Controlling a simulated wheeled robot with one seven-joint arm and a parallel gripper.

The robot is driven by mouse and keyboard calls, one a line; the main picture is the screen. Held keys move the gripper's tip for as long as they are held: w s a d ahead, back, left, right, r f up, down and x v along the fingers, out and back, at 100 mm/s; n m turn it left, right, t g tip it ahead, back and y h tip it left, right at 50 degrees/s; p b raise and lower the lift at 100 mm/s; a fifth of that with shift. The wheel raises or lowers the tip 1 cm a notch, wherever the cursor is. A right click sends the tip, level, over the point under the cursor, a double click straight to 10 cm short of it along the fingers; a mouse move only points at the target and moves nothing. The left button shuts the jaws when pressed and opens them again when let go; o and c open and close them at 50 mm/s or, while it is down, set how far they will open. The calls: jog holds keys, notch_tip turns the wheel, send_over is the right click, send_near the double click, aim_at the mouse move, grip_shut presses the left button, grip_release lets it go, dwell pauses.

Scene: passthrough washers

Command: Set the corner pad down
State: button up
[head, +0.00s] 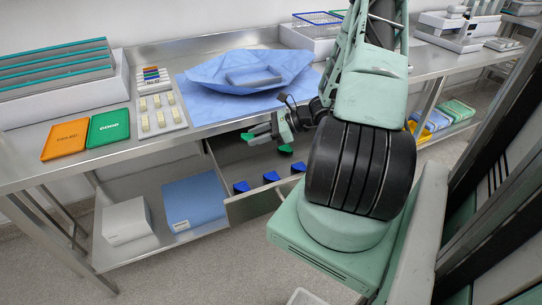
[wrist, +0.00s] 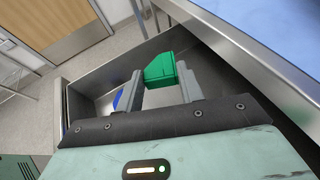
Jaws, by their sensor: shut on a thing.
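My gripper (head: 260,134) is shut on a green corner pad (head: 247,136) over the open drawer (head: 262,200) below the bench. In the wrist view, the green pad (wrist: 162,68) sits between the two fingertips of my gripper (wrist: 160,80), with the steel drawer (wrist: 100,76) below and beyond. Another green corner pad (head: 285,149) lies toward the back of the drawer. Blue corner pads (head: 241,187), (head: 271,176) and (head: 298,167) stand in a row along the drawer's front. A blue piece (wrist: 118,98) shows partly behind the left finger. The held pad's underside is hidden.
The steel bench (head: 150,150) overhangs the drawer. On it lie a blue wrap with a grey tray (head: 253,76), a white tray of small blocks (head: 160,114), and orange (head: 65,139) and green (head: 108,127) packs. White (head: 127,221) and blue (head: 194,202) boxes fill the lower shelf.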

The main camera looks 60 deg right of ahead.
aim_at(259, 165)
notch_tip(259, 165, down, 10)
jog(key=shift+r+p, duration=0.1)
jog(key=shift+p, duration=0.4)
jog(key=shift+f, duration=0.25)
jog(key=o, duration=0.9)
jog(key=shift+o, duration=0.2)
jog(key=shift+r, duration=0.15)
